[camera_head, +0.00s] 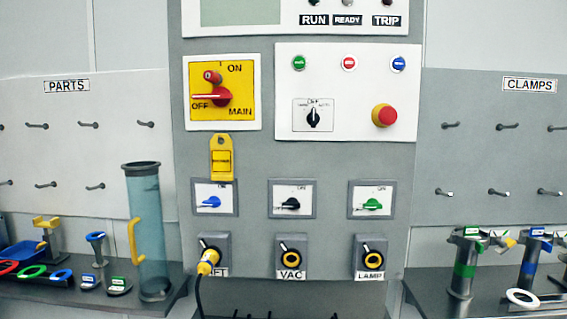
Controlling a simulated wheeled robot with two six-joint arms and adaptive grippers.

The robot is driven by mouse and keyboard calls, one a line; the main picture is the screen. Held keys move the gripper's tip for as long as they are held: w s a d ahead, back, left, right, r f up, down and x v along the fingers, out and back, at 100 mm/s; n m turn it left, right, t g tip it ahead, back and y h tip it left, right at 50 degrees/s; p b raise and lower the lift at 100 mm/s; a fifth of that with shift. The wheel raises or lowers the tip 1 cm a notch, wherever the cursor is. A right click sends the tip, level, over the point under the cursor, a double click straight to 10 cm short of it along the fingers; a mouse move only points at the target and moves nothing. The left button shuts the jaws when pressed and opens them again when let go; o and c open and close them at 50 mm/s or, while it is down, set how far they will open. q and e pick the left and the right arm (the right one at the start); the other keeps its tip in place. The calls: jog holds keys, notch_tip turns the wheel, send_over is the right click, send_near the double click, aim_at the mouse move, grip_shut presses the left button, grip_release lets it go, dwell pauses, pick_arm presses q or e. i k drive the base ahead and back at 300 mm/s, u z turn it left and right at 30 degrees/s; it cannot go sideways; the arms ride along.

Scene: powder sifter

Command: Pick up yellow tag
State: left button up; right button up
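The yellow tag (221,158) hangs upright on the grey front of the control cabinet, below the yellow MAIN switch plate and above the switch with the blue handle. It has a rounded top with a hole and a darker label band in its middle. Nothing covers it. Neither my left gripper nor my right gripper shows in the head view, so whether they are open or shut is hidden.
The MAIN switch (211,97) has a red handle toward OFF. A yellow plug (208,262) with a black cable sits in the left socket below. A blue clear cylinder (149,230) stands on the left shelf. Clamps (465,262) stand on the right shelf.

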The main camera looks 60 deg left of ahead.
aim_at(221, 155)
jog(key=z, duration=0.05)
jog(key=i, duration=0.85)
jog(key=u, duration=1.55)
